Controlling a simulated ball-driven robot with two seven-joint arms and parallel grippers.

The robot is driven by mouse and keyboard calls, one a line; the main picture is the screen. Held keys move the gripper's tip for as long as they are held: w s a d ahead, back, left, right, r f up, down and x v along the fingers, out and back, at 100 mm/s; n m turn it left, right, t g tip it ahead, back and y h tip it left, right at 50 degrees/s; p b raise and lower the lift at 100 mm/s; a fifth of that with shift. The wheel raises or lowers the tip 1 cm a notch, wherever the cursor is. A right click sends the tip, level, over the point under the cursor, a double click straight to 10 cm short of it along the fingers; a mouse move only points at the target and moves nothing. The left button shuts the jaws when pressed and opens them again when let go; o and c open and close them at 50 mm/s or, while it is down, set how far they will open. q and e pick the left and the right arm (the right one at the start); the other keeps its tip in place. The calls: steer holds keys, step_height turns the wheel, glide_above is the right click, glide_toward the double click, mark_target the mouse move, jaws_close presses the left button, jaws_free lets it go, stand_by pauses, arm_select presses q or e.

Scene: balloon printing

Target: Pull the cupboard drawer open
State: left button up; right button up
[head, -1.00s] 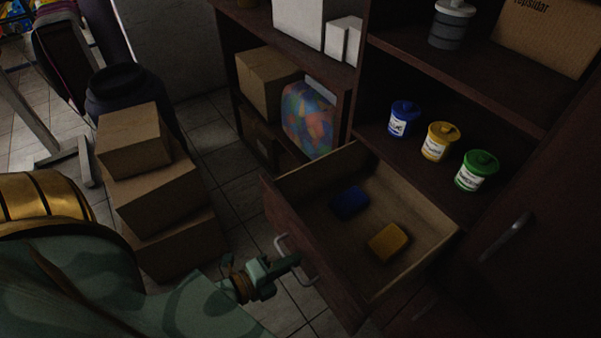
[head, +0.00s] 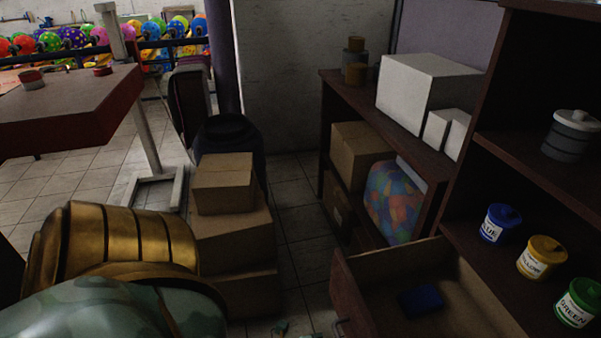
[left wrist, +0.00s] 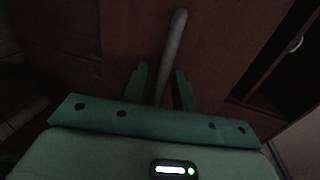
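The cupboard drawer (head: 352,300) stands pulled out in the head view, with a blue block (head: 422,299) inside. Its near part is cut off by the bottom edge. The drawer's handle (head: 342,326) just shows on its front. In the left wrist view the handle (left wrist: 172,50) is a pale bar running between the two fingers of my left gripper (left wrist: 160,82). The fingers are apart, with a gap beside the bar, so the gripper looks open around it. Only a small tip of this gripper (head: 281,328) shows in the head view. My right gripper is not in view.
Stacked cardboard boxes (head: 235,230) stand left of the drawer, with a narrow strip of tiled floor between. Blue (head: 497,224), yellow (head: 540,258) and green (head: 577,303) tubs stand on the cupboard shelf. A red-edged table (head: 70,110) is at the far left.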

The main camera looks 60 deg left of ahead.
arm_select(q)
steer(key=p+v, duration=0.1)
steer(key=v, duration=1.5)
steer(key=shift+s, duration=0.2)
